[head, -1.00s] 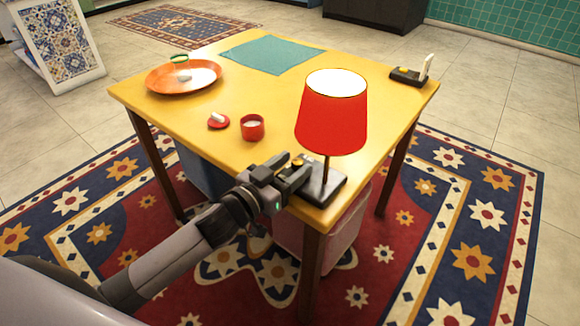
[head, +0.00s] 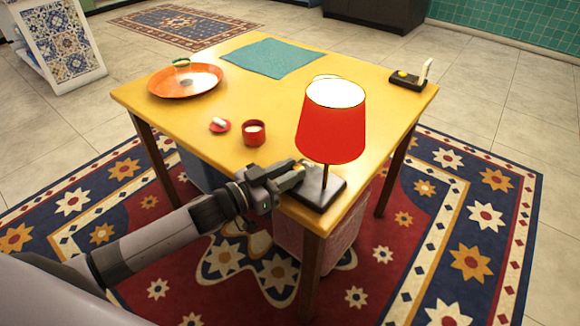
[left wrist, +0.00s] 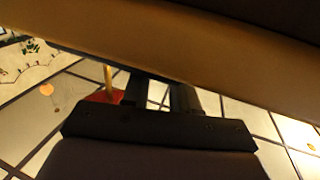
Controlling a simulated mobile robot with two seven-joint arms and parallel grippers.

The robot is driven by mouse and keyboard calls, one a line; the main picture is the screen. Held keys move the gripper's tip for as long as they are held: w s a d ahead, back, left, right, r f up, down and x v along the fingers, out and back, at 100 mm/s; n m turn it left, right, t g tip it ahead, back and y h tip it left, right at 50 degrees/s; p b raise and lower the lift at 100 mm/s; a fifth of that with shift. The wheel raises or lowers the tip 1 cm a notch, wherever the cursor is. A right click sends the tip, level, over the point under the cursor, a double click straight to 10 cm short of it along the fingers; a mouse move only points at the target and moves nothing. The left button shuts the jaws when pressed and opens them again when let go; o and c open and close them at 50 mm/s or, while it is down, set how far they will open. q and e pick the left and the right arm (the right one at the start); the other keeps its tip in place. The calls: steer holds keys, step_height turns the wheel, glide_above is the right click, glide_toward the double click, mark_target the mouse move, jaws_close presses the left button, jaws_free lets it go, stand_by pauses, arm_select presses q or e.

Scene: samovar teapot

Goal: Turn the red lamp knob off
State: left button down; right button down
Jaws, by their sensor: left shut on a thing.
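The lamp has a red shade (head: 331,130) with a bright white top and stands on a dark base (head: 322,190) at the table's near right corner. My left gripper (head: 298,172) reaches in from the left. Its fingertips are at the left side of the base and shut on a small yellowish thing there, apparently the lamp knob. The fingers mostly hide it. In the left wrist view the dark fingers (left wrist: 160,92) run up under a broad brown surface, and the knob is not visible. My right gripper is not in view.
The yellow table (head: 200,115) holds an orange plate (head: 162,86), a teal cloth (head: 270,57), a red cup (head: 254,138) and a small red dish (head: 220,129). A black block (head: 409,82) with a yellow knob stands at the right corner. The table's middle is clear.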

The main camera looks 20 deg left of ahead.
arm_select(q)
steer(key=shift+w+a+r+m+g+h, duration=0.1)
steer(key=shift+w+a+m+g+h, duration=0.05)
steer(key=shift+m+g+h, duration=0.3)
steer(key=shift+w+a+m+g+h, duration=0.1)
steer(key=shift+m+g+h, duration=0.25)
steer(key=shift+m+h, duration=0.15)
steer(key=shift+w+a+m+g+h, duration=0.1)
steer(key=shift+a+m+g+h, duration=0.05)
steer(key=shift+m+g+h, duration=0.75)
steer(key=m+g+h+b, duration=0.2)
steer(key=g, duration=0.1)
steer(key=shift+w+f+g, duration=0.2)
steer(key=shift+g, duration=0.1)
steer(key=shift+r+m+g+h+b, duration=0.1)
steer(key=shift+m+g+h+b, duration=0.25)
steer(key=shift+m+g+b, duration=0.3)
steer(key=shift+g, duration=0.25)
steer(key=c, duration=0.9)
jaws_free()
steer(key=shift+o, duration=0.2)
steer(key=shift+a, duration=0.1)
